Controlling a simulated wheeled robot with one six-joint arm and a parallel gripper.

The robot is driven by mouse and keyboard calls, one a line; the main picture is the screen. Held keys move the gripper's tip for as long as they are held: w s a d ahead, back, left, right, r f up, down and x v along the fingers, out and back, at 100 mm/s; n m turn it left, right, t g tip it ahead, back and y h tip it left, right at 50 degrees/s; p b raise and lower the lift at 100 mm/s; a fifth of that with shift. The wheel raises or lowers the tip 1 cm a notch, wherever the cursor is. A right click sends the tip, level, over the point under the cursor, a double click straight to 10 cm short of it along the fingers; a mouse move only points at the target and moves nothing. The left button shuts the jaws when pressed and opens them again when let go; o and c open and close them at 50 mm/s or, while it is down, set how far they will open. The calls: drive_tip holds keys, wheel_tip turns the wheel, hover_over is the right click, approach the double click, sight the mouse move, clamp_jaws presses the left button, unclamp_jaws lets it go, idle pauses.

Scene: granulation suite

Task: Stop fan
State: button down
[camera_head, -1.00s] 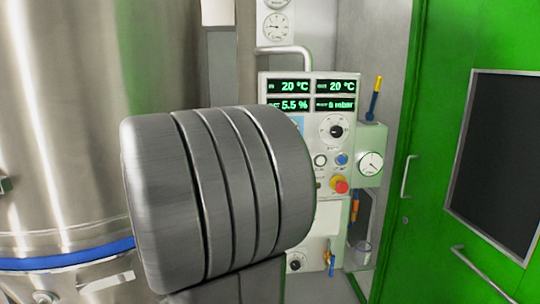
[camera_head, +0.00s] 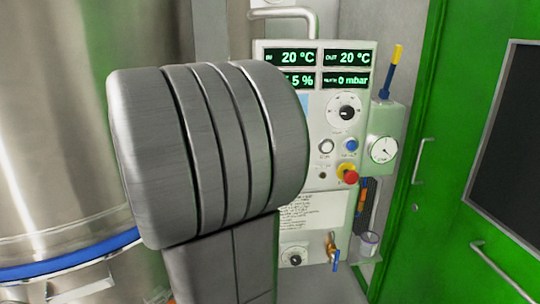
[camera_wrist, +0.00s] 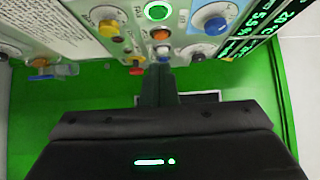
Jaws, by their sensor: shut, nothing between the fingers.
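The control panel (camera_head: 312,120) stands behind my arm in the head view, which hides its left part. Its controls include a black rotary knob (camera_head: 346,112), a white-ringed button (camera_head: 326,147), a blue button (camera_head: 350,145) and a red mushroom button (camera_head: 347,174) on yellow. The labels are too small to read, so I cannot tell which is the fan's. In the wrist view the panel is turned sideways, with a green-lit button (camera_wrist: 158,12) and an orange one (camera_wrist: 160,34). My gripper (camera_wrist: 162,70) is shut and empty, pointing at these controls; I cannot tell whether it touches any.
A steel vessel (camera_head: 70,120) with a blue band fills the left. A dial gauge box (camera_head: 383,150) is right of the panel. A valve handle (camera_head: 333,250) sticks out low on the panel. A green door (camera_head: 455,150) with a bar handle stands at the right.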

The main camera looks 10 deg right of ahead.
drive_tip(key=shift+w+d, duration=0.1)
drive_tip(key=w+a+p+x, duration=0.2)
drive_tip(key=p+x, duration=0.1)
drive_tip(key=x, duration=0.9)
drive_tip(key=shift+w+d, duration=0.2)
drive_tip(key=shift+f, duration=0.1)
